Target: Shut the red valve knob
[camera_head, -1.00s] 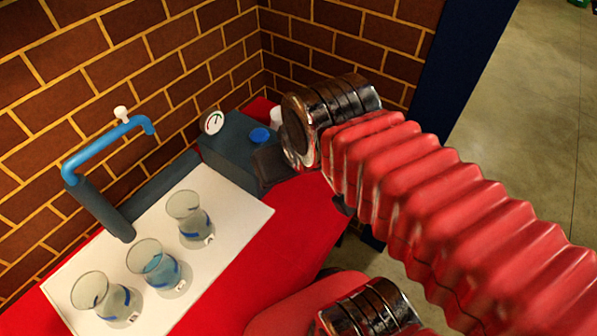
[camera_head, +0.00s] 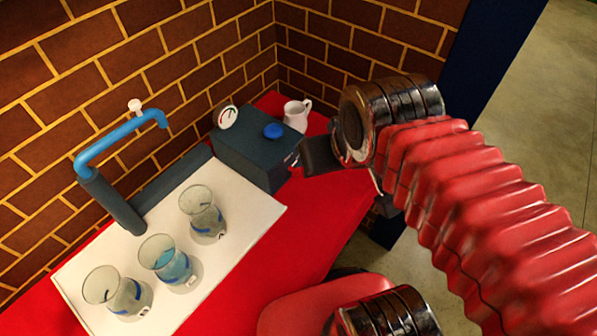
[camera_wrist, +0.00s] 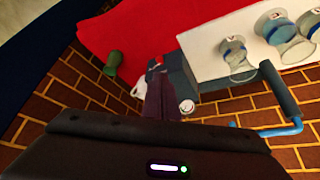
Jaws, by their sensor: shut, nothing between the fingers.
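A dark grey box (camera_head: 245,155) stands on the red table beside the white mat, with a round gauge (camera_head: 228,117) and a blue knob (camera_head: 273,130) on top. A small reddish-white detail (camera_head: 292,160) shows on its right side; I cannot tell if this is the red valve knob.
Three glass beakers (camera_head: 165,265) stand on the white mat (camera_head: 245,235), with a blue tap (camera_head: 120,130) behind them. A white jug (camera_head: 297,113) stands behind the box. A green vessel (camera_wrist: 113,63) shows in the wrist view. Brick walls close the back. The red table (camera_head: 290,250) front is clear.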

